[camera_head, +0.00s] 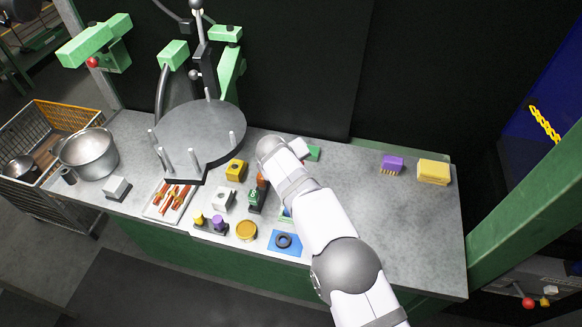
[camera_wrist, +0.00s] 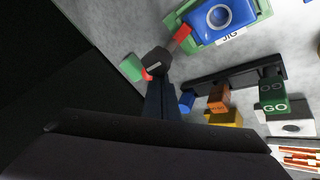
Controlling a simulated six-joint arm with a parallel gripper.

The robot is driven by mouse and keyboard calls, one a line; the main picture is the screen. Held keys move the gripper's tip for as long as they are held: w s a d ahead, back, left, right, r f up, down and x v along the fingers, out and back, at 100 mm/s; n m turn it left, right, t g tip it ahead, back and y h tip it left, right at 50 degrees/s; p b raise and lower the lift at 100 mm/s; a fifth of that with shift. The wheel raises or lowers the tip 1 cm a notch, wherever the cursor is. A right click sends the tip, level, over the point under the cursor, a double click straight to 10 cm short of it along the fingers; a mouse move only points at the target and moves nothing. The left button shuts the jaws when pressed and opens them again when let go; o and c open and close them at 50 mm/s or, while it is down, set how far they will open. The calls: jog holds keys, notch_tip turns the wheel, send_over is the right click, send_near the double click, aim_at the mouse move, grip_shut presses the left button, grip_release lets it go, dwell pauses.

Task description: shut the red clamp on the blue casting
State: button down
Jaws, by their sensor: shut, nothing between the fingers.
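The blue casting (camera_wrist: 218,17) with a round grey ring sits in the green jig (camera_wrist: 232,37) at the top of the wrist view. A red clamp bar (camera_wrist: 181,39) reaches to the jig's near left edge. Its middle is hidden by my gripper (camera_wrist: 157,64), and a bit of red shows on the other side, beside a green block (camera_wrist: 131,68). My gripper is shut and empty, over or against the bar; contact is unclear. I cannot tell whether the bar presses on the casting. In the head view my arm covers most of the jig.
A dark stand (camera_wrist: 235,79) with a green GO piece and an orange piece lies right of my gripper. A yellow block (camera_head: 236,169), a white block (camera_head: 223,199) and a tray of red parts (camera_head: 157,208) are near. The bench's right side is largely clear.

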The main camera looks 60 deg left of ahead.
jog(key=shift+w+f+m+b, duration=0.2)
jog(key=shift+m+b, duration=0.3)
jog(key=shift+b, duration=0.25)
jog(key=shift+w+r, duration=0.2)
jog(key=shift+h, duration=0.3)
jog(key=b+v, duration=0.3)
jog(key=v, duration=0.4)
jog(key=shift+s, duration=0.2)
